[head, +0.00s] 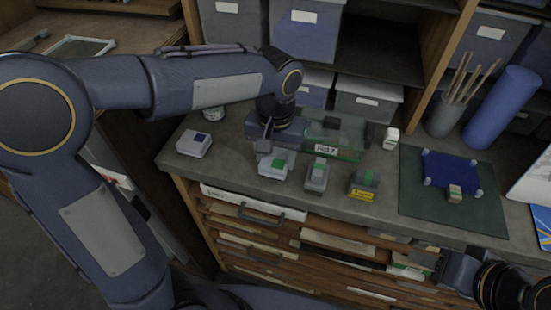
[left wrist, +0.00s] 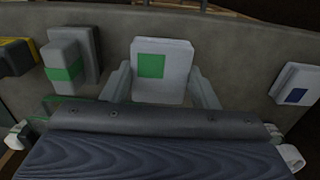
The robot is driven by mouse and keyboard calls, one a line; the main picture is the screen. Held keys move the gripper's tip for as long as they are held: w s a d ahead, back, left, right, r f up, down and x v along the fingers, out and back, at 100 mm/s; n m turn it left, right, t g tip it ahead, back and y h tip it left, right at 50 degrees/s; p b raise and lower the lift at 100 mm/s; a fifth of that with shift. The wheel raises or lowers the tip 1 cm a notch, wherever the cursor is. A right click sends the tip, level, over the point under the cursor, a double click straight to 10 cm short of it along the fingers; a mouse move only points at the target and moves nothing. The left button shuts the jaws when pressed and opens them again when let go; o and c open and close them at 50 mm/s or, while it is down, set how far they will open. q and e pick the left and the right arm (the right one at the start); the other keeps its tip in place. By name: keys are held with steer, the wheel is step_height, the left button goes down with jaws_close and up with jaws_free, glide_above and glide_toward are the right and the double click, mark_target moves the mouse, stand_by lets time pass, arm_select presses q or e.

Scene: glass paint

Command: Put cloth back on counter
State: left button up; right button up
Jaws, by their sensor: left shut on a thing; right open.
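A blue cloth (head: 447,170) lies flat on a dark green mat (head: 420,205) at the right of the counter (head: 235,150), with small pale pieces at its corners. My left gripper (head: 275,158) is over the front middle of the counter, shut on a white block with a green square (head: 272,170). In the left wrist view the white block (left wrist: 162,72) sits between the two grey fingers. I cannot tell whether it touches the counter. My right gripper (head: 452,272) is open at the lower right, in front of the drawers.
A white block with a blue square (head: 194,144) stands left. A grey-white block with green (head: 317,174) and a yellow-labelled block (head: 363,182) stand right of my left gripper. A clear green box (head: 345,140) is behind. A brush pot (head: 443,118) and blue roll (head: 502,107) stand behind the mat.

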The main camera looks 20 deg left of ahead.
arm_select(q)
steer(key=shift+f, duration=1)
steer(key=shift+f, duration=0.15)
steer(key=o, duration=1)
